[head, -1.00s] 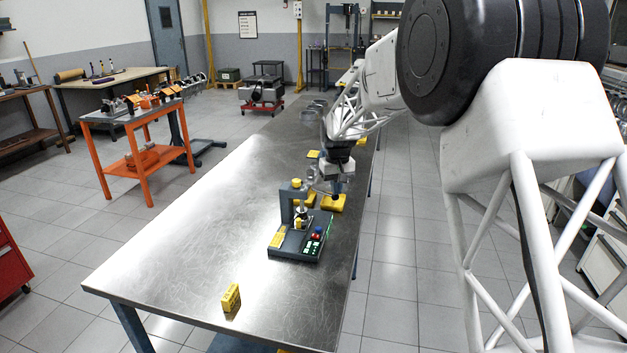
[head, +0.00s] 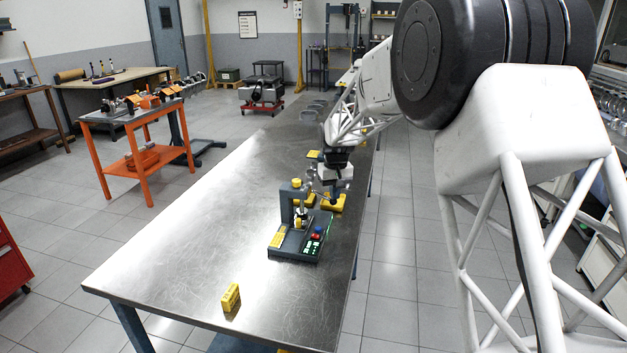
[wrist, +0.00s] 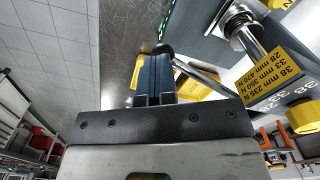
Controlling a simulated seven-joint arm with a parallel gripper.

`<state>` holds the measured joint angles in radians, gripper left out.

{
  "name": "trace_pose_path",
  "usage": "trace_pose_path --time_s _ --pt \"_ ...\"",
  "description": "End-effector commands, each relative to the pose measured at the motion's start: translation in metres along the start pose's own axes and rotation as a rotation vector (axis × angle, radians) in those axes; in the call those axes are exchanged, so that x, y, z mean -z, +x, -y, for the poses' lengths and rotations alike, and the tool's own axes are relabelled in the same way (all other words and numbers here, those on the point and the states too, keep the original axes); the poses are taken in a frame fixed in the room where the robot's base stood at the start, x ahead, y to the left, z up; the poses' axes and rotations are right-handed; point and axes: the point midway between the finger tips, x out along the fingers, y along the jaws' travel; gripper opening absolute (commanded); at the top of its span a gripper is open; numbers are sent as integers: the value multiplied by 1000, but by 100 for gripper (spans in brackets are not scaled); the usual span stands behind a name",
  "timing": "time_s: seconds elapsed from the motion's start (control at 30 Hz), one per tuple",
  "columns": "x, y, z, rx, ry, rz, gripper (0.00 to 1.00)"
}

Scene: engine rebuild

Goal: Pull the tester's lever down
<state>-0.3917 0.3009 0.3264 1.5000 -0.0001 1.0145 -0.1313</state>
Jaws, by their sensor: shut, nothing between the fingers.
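The tester (head: 296,238) stands on the steel table, with a dark base, a grey post (head: 287,206) and a yellow cap on top. Its lever shows in the wrist view as a metal rod (wrist: 205,80) running from the tester's head to a black ball knob (wrist: 162,48). My gripper (wrist: 153,57) is shut and empty. Its fingertips are right at the knob; I cannot tell whether they touch it. In the head view my gripper (head: 335,202) is just right of the post, above the table. A yellow label (wrist: 285,72) with mm and N values is on the tester's head.
Yellow blocks (head: 335,203) lie behind the tester, close to my gripper. Another yellow block (head: 231,298) stands near the table's front. The steel table (head: 190,240) is clear to the left. Its right edge runs close by the tester.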

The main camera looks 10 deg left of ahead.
Motion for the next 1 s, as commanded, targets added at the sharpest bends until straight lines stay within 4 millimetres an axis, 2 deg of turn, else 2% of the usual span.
trace_pose_path --time_s 0.47,1.0 --pt "0 2 1 0 0 1 0" --pt "0 -25 1 0 0 0 0"
